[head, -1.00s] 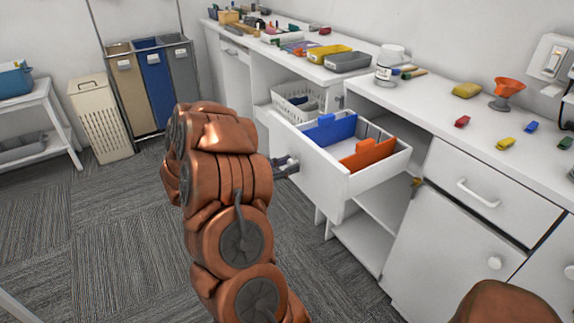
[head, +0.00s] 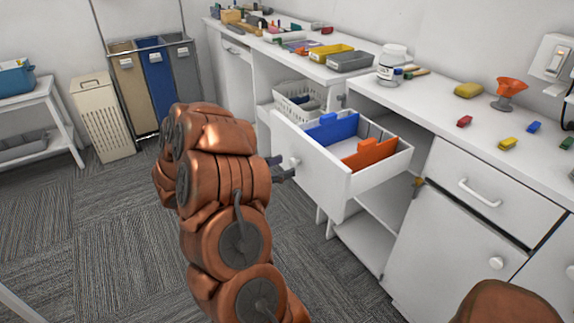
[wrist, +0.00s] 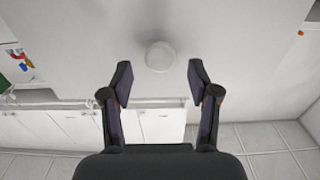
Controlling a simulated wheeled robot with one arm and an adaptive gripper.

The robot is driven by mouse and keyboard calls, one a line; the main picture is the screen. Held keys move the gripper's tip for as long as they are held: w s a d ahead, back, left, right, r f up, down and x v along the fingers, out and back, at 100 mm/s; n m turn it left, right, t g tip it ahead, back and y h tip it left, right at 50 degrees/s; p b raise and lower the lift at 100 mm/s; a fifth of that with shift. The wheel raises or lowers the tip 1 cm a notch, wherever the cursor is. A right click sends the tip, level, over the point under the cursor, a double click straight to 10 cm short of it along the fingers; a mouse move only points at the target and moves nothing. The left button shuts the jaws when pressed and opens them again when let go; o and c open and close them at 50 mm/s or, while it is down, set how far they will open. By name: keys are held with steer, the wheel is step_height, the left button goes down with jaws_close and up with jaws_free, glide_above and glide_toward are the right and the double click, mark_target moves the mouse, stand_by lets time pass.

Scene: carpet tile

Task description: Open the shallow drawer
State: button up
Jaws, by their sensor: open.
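The shallow drawer (head: 312,172) is pulled out from the white counter unit, with a blue divider (head: 331,128) and an orange divider (head: 370,153) inside. Its round white knob (head: 295,162) shows on the front panel. In the wrist view the knob (wrist: 159,56) lies just beyond the fingertips, centred between them. My gripper (wrist: 160,75) is open, its two dark fingers spread with nothing between them. In the head view my gripper (head: 279,168) is close to the drawer front, apart from the knob. My copper arm hides part of the floor and cabinet.
A closed drawer with a bar handle (head: 480,193) and a cupboard door with a round knob (head: 496,263) are at right. A white basket (head: 297,100) sits behind the open drawer. Carpet at left is clear, before a hamper (head: 103,118) and bins (head: 157,80).

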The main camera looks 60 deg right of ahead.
steer(key=v, duration=0.9)
steer(key=shift+w+a, duration=0.2)
steer(key=shift+a, duration=0.1)
stand_by(0.6)
